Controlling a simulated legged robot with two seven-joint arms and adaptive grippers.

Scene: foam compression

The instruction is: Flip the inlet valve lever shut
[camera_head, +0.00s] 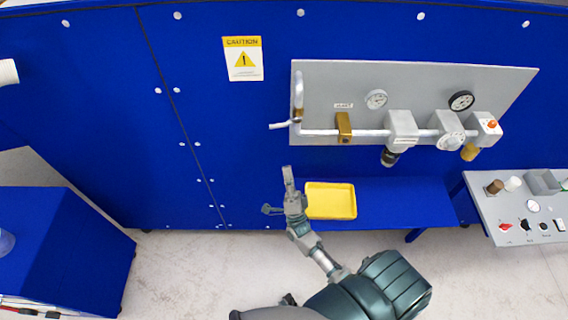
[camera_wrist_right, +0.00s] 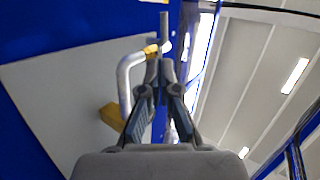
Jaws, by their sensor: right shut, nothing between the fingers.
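The inlet valve lever (camera_head: 280,125) is a pale bar sticking out to the left from a small brass valve body (camera_head: 298,116) on the grey pipe at the panel's left end. In the right wrist view the lever (camera_wrist_right: 164,28) points up past the brass valve body (camera_wrist_right: 151,50), just beyond my fingertips. My right gripper (camera_head: 288,171) is shut and empty, below the lever in the head view and apart from it there. In the right wrist view its fingertips (camera_wrist_right: 159,66) look close to the valve; I cannot tell whether they touch. My left gripper is not in view.
The grey panel (camera_head: 430,78) carries gauges, a brass block (camera_head: 343,127) and a regulator (camera_head: 401,130). A yellow tray (camera_head: 331,201) sits on the blue shelf (camera_head: 400,195) just right of my right gripper. A control box (camera_head: 520,228) stands at right.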

